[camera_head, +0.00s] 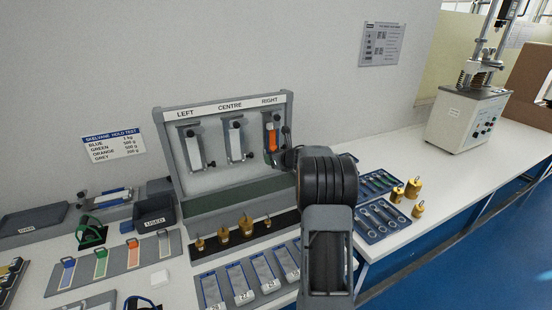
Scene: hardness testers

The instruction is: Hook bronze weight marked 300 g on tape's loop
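Several bronze weights stand in a row on a black strip in front of the test stand, among them a larger one (246,226) and a smaller one (198,243). Their marks are too small to read, so I cannot tell which is 300 g. An orange tape (271,139) is on the panel under RIGHT; its lower end and any loop are partly hidden by my arm. My gripper (285,158) is close to that panel, just right of and below the orange tape. Its fingers are mostly hidden behind my wrist, so its opening and contents do not show.
The grey test stand (185,108) also has LEFT and CENTRE panels. More bronze weights (413,188) stand on the right bench beside blue trays (371,234). A board with coloured tapes (56,287) and a USED bin (155,215) lie left. Labelled trays (240,285) fill the front.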

